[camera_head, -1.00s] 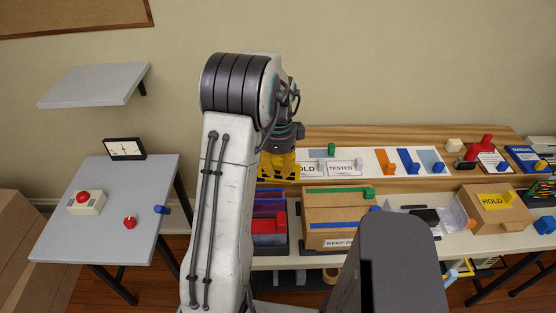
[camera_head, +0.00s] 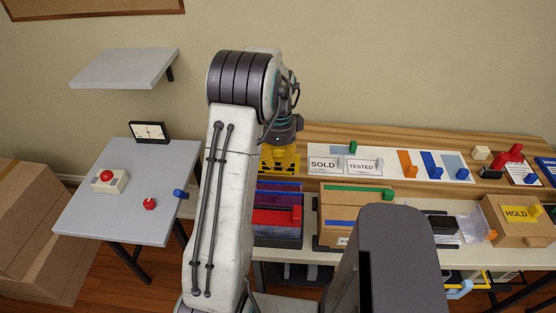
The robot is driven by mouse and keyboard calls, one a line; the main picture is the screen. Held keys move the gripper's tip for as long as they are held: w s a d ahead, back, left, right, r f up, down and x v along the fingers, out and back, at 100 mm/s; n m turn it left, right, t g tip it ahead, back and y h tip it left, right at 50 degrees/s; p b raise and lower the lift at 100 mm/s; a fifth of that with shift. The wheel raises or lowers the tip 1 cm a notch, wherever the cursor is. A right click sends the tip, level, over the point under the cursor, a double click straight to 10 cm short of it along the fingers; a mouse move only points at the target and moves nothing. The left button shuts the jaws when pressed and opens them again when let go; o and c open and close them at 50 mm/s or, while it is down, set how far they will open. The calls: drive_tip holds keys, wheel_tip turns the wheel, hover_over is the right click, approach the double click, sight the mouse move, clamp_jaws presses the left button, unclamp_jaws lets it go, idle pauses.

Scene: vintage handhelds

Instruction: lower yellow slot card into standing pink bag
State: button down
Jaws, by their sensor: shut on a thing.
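I cannot make out a yellow slot card with certainty. A clear, pinkish bag (camera_head: 470,227) stands on the bench far to the right of my gripper, beside a cardboard box (camera_head: 507,235). It is small in view, and its opening is hard to make out.
A white strip (camera_head: 385,159) right of my gripper bears SOLD and TESTED cards and orange and blue pieces. A yellow HOLD label (camera_head: 519,213) is on the cardboard box. A grey side table (camera_head: 125,220) stands left.

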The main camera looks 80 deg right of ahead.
sight(279, 170)
drive_tip(key=shift+f, duration=0.1)
idle(0.3)
drive_tip(key=shift+f+b, duration=2.1)
drive_tip(key=shift+f, duration=0.2)
drive_tip(key=shift+f+b, duration=2.55)
drive_tip(key=shift+f, duration=0.8)
drive_tip(key=c, duration=0.9)
unclamp_jaws()
drive_tip(key=shift+o, duration=0.2)
drive_tip(key=shift+r+p, duration=2.6)
drive_tip(key=shift+r, duration=0.95)
